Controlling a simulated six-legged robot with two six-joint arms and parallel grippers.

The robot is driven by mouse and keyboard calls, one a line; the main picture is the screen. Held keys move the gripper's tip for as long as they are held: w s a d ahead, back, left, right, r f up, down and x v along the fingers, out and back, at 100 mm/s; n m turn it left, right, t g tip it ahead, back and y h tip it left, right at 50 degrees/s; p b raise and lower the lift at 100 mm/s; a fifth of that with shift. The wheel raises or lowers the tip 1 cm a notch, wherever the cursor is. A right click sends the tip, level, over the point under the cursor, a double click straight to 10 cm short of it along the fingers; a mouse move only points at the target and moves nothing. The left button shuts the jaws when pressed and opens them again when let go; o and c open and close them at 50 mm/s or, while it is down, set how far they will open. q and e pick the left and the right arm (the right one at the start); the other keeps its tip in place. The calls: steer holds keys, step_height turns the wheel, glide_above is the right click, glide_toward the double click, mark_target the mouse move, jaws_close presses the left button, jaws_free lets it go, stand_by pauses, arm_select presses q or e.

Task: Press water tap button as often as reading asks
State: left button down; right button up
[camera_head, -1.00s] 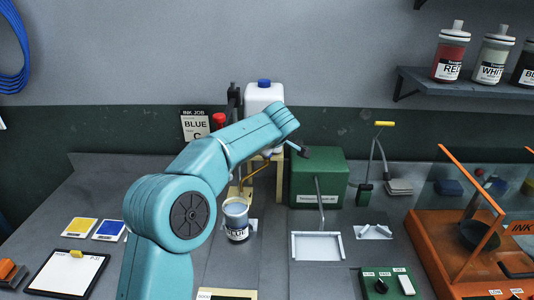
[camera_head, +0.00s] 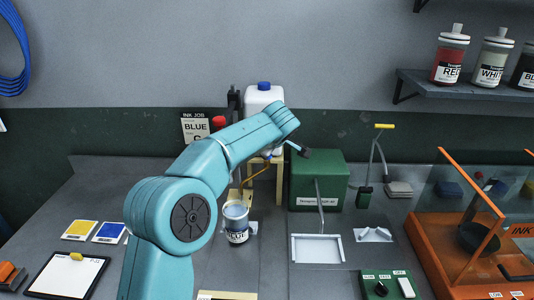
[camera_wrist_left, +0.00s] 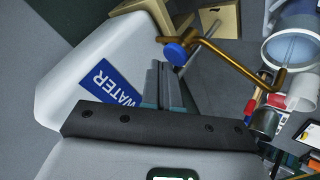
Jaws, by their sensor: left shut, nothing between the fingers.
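The white water container (camera_head: 263,98) with a blue cap stands against the back wall, partly hidden by my left arm. In the left wrist view its white side (camera_wrist_left: 75,65) carries a blue WATER label. A brass tap pipe (camera_wrist_left: 228,60) runs beside it, with a round blue button (camera_wrist_left: 176,53). My left gripper (camera_wrist_left: 160,72) is shut and empty, its fingertips just short of the button in the picture; I cannot tell if they touch. A tin labelled BLUE (camera_head: 236,236) stands below the tap. My right gripper is not in view.
An INK JOB card (camera_head: 195,128) reading BLUE is on the wall. A green box (camera_head: 319,180) stands right of the tap. A white tray (camera_head: 317,262) lies in front of it. An orange-framed machine (camera_head: 440,260) fills the right. A clipboard (camera_head: 64,285) lies at front left.

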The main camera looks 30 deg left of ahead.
arm_select(q)
steer(key=shift+r, duration=0.4)
steer(key=shift+r+p, duration=1.85)
steer(key=shift+r, duration=0.7)
steer(key=shift+f, duration=0.1)
